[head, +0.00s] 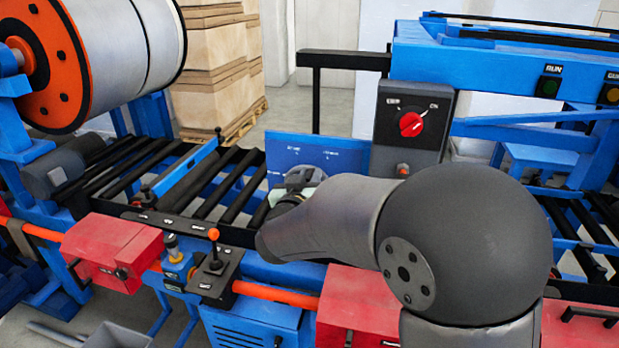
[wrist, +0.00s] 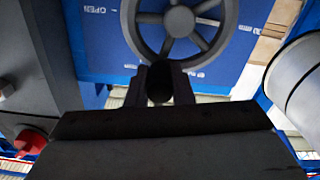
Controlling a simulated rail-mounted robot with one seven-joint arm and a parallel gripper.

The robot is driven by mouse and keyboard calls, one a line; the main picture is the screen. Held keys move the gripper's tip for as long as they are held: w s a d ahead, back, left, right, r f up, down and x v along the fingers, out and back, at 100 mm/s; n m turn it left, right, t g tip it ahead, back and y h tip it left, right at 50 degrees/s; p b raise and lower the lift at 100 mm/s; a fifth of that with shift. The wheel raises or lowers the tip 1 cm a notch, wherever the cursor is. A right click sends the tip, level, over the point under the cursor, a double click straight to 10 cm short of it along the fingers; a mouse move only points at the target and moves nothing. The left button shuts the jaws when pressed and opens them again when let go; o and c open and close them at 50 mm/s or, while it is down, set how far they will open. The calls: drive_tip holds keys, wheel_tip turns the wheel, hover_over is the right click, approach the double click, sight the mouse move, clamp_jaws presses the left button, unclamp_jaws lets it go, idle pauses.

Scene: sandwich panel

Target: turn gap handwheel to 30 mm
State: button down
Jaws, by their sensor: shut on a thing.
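The gap handwheel (wrist: 205,18) is a grey spoked wheel on a blue panel in the wrist view. The panel (wrist: 90,45) has white lettering reading OPEN at upper left and small marks around the wheel. My gripper (wrist: 160,82) is at the lower rim of the wheel, its two dark fingers shut on a dark round part that seems to be the wheel's handle. In the head view the blue panel (head: 335,155) stands behind my arm, which hides most of the wheel. The gap reading cannot be made out.
A grey switch box (head: 412,120) with a red knob stands right of the panel. A black lever with an orange ball (head: 213,234) stands at front left. Black rollers (head: 210,188) lie left of the panel. A large coil (head: 120,45) is at upper left.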

drive_tip(key=c, duration=1.3)
unclamp_jaws()
drive_tip(key=s+a+b, duration=0.1)
drive_tip(key=s, duration=0.4)
drive_tip(key=s+a+b, duration=0.1)
drive_tip(key=s, duration=0.5)
drive_tip(key=s+a+b, duration=0.1)
drive_tip(key=s, duration=0.5)
drive_tip(key=shift+s+b, duration=0.15)
drive_tip(key=shift+b, duration=0.25)
